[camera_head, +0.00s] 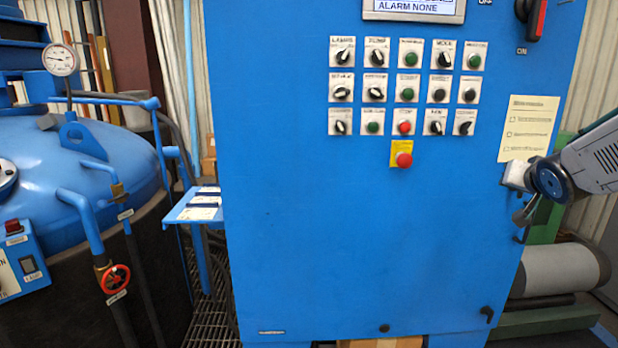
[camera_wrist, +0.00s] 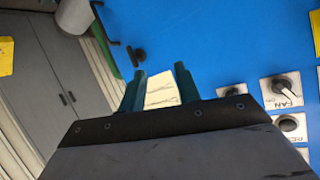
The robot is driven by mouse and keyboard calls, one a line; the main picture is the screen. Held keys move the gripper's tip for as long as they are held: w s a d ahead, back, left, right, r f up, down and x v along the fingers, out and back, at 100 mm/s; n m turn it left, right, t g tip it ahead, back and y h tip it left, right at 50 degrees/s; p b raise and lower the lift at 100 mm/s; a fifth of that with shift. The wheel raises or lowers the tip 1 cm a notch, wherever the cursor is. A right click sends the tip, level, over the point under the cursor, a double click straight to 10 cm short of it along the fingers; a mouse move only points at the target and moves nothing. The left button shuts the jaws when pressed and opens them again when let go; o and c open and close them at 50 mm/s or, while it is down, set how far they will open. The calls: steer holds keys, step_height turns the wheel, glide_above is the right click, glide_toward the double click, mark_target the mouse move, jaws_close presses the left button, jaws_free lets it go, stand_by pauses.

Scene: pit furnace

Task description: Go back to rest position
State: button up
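My arm enters at the right edge of the head view, in front of the right side of the blue control cabinet (camera_head: 300,230). My gripper (camera_wrist: 160,82) shows in the wrist view with its two dark teal fingers apart and nothing between them. A pale checklist sheet (camera_wrist: 163,88) on the cabinet shows behind the finger gap. The same sheet (camera_head: 528,128) is at the right of the panel in the head view. Whether the fingers touch the cabinet cannot be told.
Several knobs and buttons are on the cabinet, with a red emergency button (camera_head: 404,160) below them. A red-handled switch (camera_head: 535,18) is at top right. A blue furnace vessel (camera_head: 90,180) stands left. A grey roll (camera_head: 555,270) lies right; a grey locker (camera_wrist: 75,75) shows in the wrist view.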

steer(key=s+a+f+n+g+y, duration=0.1)
steer(key=s+a+f+n+g, duration=0.1)
steer(key=s+a, duration=0.4)
steer(key=s+a+f+n+g+y, duration=0.1)
steer(key=s+a+g, duration=0.4)
steer(key=s, duration=1.1)
steer(key=s+a+f+n+g+y, duration=0.2)
steer(key=s+a+f+n+g, duration=0.1)
steer(key=s+a, duration=0.6)
steer(key=shift+s+f+g, duration=0.5)
steer(key=shift+s+f, duration=0.4)
steer(key=shift+s, duration=0.2)
